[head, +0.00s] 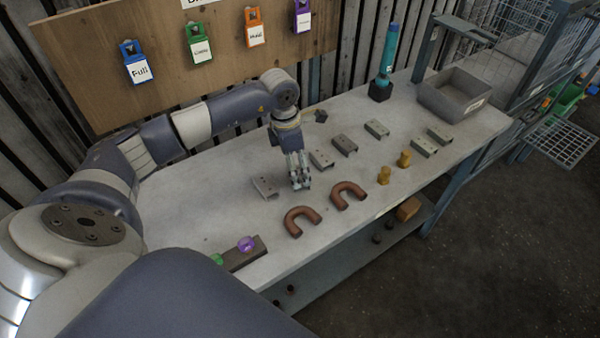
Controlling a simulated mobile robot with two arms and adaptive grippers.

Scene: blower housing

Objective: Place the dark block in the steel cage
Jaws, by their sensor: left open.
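A small dark block (321,116) lies on the table, behind and to the right of my left gripper. The steel cage, a wire-mesh frame (505,32), stands beyond the right end of the table. It is partly cut off by the top edge. My left gripper (299,184) is open and points down close to the table top, between a grey bracket on its left and a row of grey brackets on its right. I see nothing clearly held between its fingers. My right gripper is not in view.
Brown U-shaped pieces (302,221), yellow pieces (384,175) and grey brackets (376,128) lie on the table (185,215). A teal bottle (387,50) and a grey bin (456,96) stand at the back right. A button bar (243,254) lies in front. The left table top is clear.

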